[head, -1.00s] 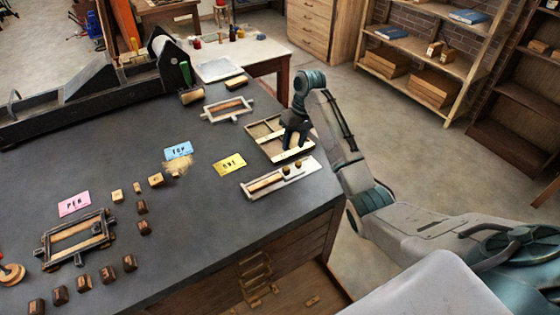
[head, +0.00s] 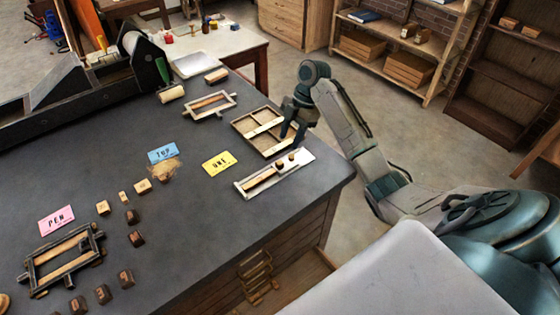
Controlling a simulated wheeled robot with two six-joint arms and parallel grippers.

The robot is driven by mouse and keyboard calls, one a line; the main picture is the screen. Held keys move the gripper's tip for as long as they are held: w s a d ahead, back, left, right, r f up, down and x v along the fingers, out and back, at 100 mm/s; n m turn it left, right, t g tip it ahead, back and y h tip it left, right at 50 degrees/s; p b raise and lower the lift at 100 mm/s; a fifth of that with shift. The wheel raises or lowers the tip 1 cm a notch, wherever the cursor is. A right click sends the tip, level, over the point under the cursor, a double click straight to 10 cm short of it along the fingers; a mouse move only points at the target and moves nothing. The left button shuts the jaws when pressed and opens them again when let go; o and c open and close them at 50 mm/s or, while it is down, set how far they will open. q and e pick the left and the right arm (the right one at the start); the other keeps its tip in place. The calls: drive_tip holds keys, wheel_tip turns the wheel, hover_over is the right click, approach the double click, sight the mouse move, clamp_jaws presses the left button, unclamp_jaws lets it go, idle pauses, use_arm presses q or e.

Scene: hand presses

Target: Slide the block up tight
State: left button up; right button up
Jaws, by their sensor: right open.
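My right gripper (head: 292,137) points down above the table, beyond the holder's right end and at the right edge of the divided wooden tray (head: 243,125). It is open, looks empty and is apart from the blocks. My left gripper is not in view.
A yellow card (head: 218,164), a blue card (head: 162,153) and a pink card (head: 56,220) lie left of the holder. Several wooden blocks (head: 136,239) and a dark frame (head: 40,274) are at front left. The press (head: 90,100) stands behind.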

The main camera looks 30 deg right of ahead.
sight(280, 162)
drive_tip(key=b+x, duration=0.2)
drive_tip(key=x, duration=0.3)
drive_tip(key=shift+d+b, duration=0.1)
drive_tip(key=shift+b, duration=0.25)
drive_tip(key=p+x, duration=0.1)
drive_tip(key=x, duration=0.2)
drive_tip(key=shift+w, duration=0.1)
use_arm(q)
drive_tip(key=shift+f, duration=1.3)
use_arm(e)
drive_tip(key=shift+a+f, duration=0.35)
drive_tip(key=shift+f, duration=0.2)
clamp_jaws()
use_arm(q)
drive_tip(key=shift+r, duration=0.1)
